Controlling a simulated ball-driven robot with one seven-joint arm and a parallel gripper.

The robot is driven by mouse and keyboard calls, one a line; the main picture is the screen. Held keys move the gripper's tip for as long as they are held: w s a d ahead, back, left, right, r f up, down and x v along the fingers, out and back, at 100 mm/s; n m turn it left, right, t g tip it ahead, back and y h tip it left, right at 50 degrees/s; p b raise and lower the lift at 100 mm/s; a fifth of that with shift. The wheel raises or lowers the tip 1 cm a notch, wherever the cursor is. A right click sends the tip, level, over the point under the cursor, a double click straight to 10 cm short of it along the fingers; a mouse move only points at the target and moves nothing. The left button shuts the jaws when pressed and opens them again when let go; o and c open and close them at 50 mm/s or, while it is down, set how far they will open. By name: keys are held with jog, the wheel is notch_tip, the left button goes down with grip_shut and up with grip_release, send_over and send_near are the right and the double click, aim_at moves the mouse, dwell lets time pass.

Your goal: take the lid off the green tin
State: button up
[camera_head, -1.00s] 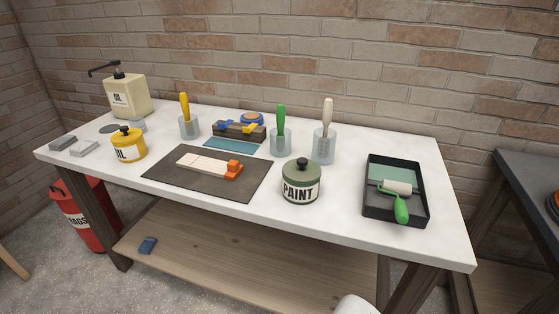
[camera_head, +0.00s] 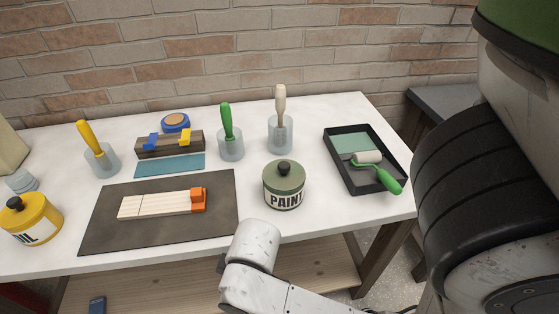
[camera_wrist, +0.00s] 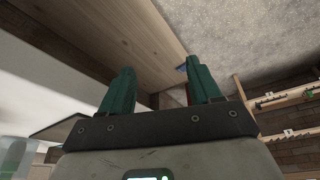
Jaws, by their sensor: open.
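The green tin (camera_head: 284,190) stands upright on the white table, right of the dark mat, with a white label reading PAINT. Its green lid (camera_head: 285,175) with a black knob is on top. My gripper (camera_wrist: 162,90) shows in the wrist view with its two green fingers apart and nothing between them. It points toward the wooden shelf and the floor, away from the tin. In the head view my white arm reaches in front of the table below the tin, and the gripper itself is not seen there. The tin is not in the wrist view.
A black paint tray (camera_head: 364,160) with a green roller stands right of the tin. Glass jars holding a green-handled brush (camera_head: 230,145) and a pale-handled brush (camera_head: 281,130) stand behind it. The dark mat (camera_head: 110,222) bears a wooden piece with an orange end. A yellow tin (camera_head: 32,220) is far left.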

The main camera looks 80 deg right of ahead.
jog(key=w+d+r+m+h, duration=0.1)
jog(key=w+d+r, duration=0.1)
jog(key=d+r, duration=0.1)
jog(key=w+d+r+m+t+h, duration=0.1)
jog(key=w+d+r, duration=0.1)
jog(key=d+r, duration=0.1)
jog(key=w+d+r+m+h+p, duration=0.1)
jog(key=w+d+r, duration=0.1)
jog(key=d+r, duration=0.2)
jog(key=shift+w+d, duration=0.2)
jog(key=shift+d, duration=0.4)
jog(key=d+r+m+h, duration=0.3)
jog(key=d+r+m, duration=0.2)
jog(key=d+r, duration=0.5)
notch_tip(320, 180, up, 5)
jog(key=m+g+y+p, duration=0.1)
jog(key=m+g+y, duration=0.45)
jog(key=m, duration=0.85)
send_over(284, 165)
jog(key=shift+t+y, duration=0.45)
notch_tip(284, 165, down, 10)
jog(key=shift+f, duration=0.15)
